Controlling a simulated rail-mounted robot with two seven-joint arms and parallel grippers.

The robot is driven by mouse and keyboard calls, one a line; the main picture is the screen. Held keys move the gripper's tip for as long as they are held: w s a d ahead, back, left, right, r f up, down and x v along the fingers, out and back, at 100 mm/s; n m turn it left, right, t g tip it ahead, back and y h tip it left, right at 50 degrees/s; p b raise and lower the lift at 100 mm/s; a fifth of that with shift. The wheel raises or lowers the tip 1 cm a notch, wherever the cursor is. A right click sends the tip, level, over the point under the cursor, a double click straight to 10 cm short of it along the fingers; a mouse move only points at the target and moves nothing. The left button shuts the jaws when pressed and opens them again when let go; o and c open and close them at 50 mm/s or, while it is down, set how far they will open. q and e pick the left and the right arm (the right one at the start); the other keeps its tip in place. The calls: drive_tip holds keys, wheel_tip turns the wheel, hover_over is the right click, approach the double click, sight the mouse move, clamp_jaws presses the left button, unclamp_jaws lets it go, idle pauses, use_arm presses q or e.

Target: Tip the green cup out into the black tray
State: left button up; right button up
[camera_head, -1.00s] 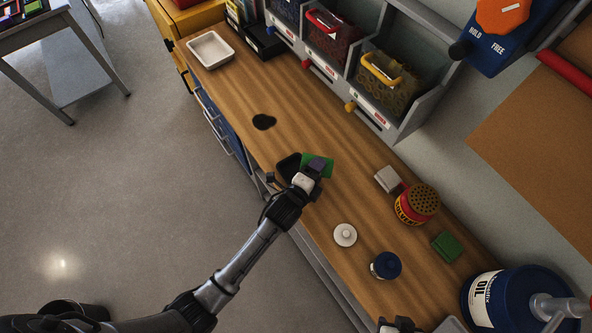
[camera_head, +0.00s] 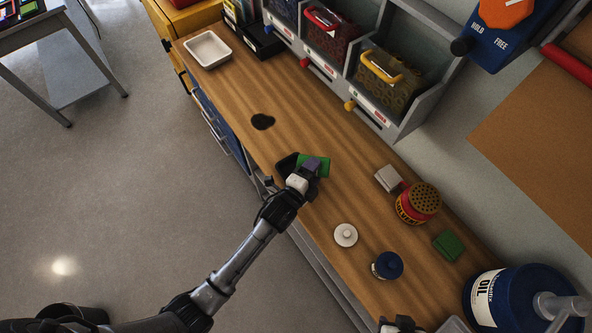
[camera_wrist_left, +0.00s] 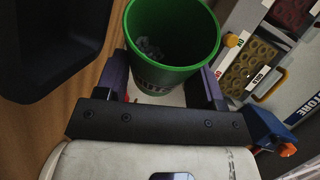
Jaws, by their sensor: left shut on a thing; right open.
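The green cup (camera_head: 325,167) is held over the bench, and in the left wrist view the cup (camera_wrist_left: 202,66) shows its open mouth with small grey pieces inside. My left gripper (camera_head: 312,166) is shut on the cup, with one finger on each side of it in the wrist view (camera_wrist_left: 165,88). The black tray (camera_head: 284,166) is on the bench edge just left of the cup and partly hidden by my gripper. The tray (camera_wrist_left: 75,85) also shows at the upper left of the wrist view, and what I see of it is empty. My right gripper (camera_head: 400,325) is open at the bottom edge.
Right of the cup are a grey block (camera_head: 389,178), a red-yellow can (camera_head: 418,203), a white lid (camera_head: 345,235), a blue-topped jar (camera_head: 387,265) and a green sponge (camera_head: 448,245).

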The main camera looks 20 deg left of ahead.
use_arm(q)
drive_tip(key=shift+a, duration=0.1)
use_arm(e)
drive_tip(key=shift+a, duration=0.2)
use_arm(q)
drive_tip(key=shift+s, duration=0.1)
drive_tip(key=shift+a+r+n, duration=0.15)
drive_tip(key=shift+n, duration=0.25)
use_arm(e)
drive_tip(key=shift+w+a, duration=0.1)
use_arm(q)
drive_tip(key=shift+t, duration=0.3)
use_arm(e)
drive_tip(key=shift+d, duration=0.25)
use_arm(q)
drive_tip(key=shift+a+r+n, duration=0.1)
drive_tip(key=shift+n, duration=0.2)
use_arm(e)
drive_tip(key=shift+a, duration=0.1)
use_arm(q)
drive_tip(key=shift+r, duration=0.1)
